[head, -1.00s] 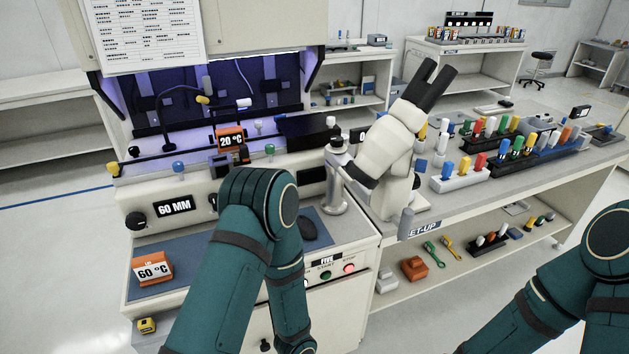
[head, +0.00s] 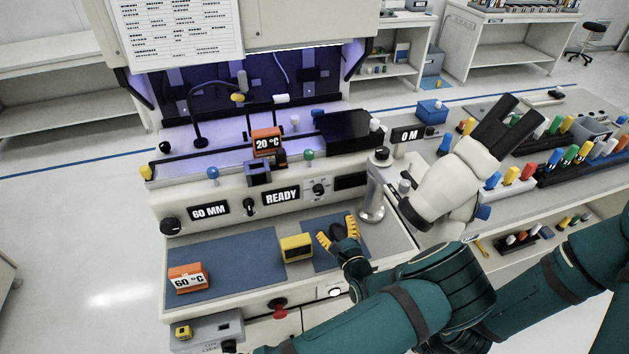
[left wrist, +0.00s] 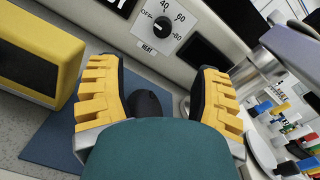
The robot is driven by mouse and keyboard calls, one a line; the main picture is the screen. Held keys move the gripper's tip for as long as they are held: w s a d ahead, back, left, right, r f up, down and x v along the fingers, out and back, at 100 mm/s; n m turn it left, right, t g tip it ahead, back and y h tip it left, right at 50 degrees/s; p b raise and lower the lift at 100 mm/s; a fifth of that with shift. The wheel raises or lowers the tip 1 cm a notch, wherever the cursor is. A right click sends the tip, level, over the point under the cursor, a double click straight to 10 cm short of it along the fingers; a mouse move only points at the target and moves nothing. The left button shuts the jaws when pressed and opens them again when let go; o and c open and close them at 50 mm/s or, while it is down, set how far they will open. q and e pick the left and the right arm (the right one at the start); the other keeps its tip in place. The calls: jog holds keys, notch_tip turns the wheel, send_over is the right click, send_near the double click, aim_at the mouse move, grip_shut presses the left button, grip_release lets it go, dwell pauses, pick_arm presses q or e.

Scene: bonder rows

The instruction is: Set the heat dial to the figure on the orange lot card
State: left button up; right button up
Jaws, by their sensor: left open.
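The heat dial (head: 319,190) is a black knob on a white plate on the bench machine's front. In the left wrist view the dial (left wrist: 163,27) has OFF, 40, 60 and 80 around it and HEAT below; its pointer is too small to read surely. An orange card (head: 188,278) reading 60 °C stands on the blue mat at the front left. Another orange card (head: 267,142) reading 20 °C stands higher, behind the panel. My left gripper (head: 338,234), with yellow ribbed fingers, is open below and in front of the dial, apart from it. My right gripper is out of view.
A yellow block (head: 296,247) stands just left of my left gripper. A dark rounded thing (left wrist: 148,103) lies between its fingers in the wrist view. A metal post (head: 372,205) and the white microscope (head: 445,190) stand to the right. The left blue mat is mostly clear.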

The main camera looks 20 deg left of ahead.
aim_at(320, 192)
pick_arm(q)
jog(key=shift+x, duration=0.8)
jog(key=x, duration=1.2)
jog(key=shift+w+r+p, duration=0.2)
jog(key=shift+w+p, duration=0.1)
jog(key=shift+w, duration=0.05)
jog(key=shift+c, duration=0.2)
grip_shut()
